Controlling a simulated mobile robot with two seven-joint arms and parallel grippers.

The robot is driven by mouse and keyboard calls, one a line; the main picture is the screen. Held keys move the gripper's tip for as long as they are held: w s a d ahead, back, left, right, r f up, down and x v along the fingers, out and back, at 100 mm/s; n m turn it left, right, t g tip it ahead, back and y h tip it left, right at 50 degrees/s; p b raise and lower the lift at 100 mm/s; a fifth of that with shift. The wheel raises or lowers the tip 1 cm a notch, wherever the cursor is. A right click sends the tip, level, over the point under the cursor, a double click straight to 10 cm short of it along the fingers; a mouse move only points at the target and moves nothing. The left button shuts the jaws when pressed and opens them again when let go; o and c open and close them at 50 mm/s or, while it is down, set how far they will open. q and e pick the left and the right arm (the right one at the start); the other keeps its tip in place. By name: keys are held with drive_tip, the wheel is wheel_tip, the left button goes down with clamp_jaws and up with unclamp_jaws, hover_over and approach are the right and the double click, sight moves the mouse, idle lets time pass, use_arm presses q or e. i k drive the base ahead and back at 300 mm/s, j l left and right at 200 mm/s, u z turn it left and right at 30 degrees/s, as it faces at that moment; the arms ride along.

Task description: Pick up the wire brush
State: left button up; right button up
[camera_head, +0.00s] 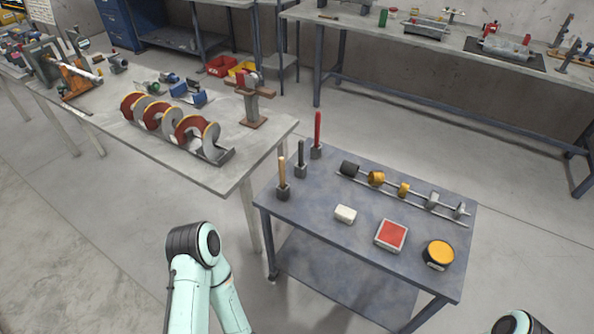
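Three upright tools stand along the left side of the blue-grey cart (320,200): a wooden-handled one (282,172), a black-handled one (301,155) and a red-handled one (318,130). Each rises from a small dark block. One of them may be the wire brush, but the bristles cannot be made out, so I cannot tell which. My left arm shows at the lower middle, left of the cart, and part of my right arm shows at the bottom right. Neither gripper is in view.
The cart also holds a rod with several collars (403,190), a white block (345,214), a red-topped box (391,235) and a yellow-lidded tin (438,254). A grey table (221,179) with a red-and-grey auger (170,117) stands close on the left. Open floor lies right of the cart.

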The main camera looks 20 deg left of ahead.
sight(281, 161)
drive_tip(key=j+z, duration=0.35)
drive_tip(key=j, duration=0.15)
drive_tip(key=j+z, duration=0.3)
drive_tip(key=j, duration=0.2)
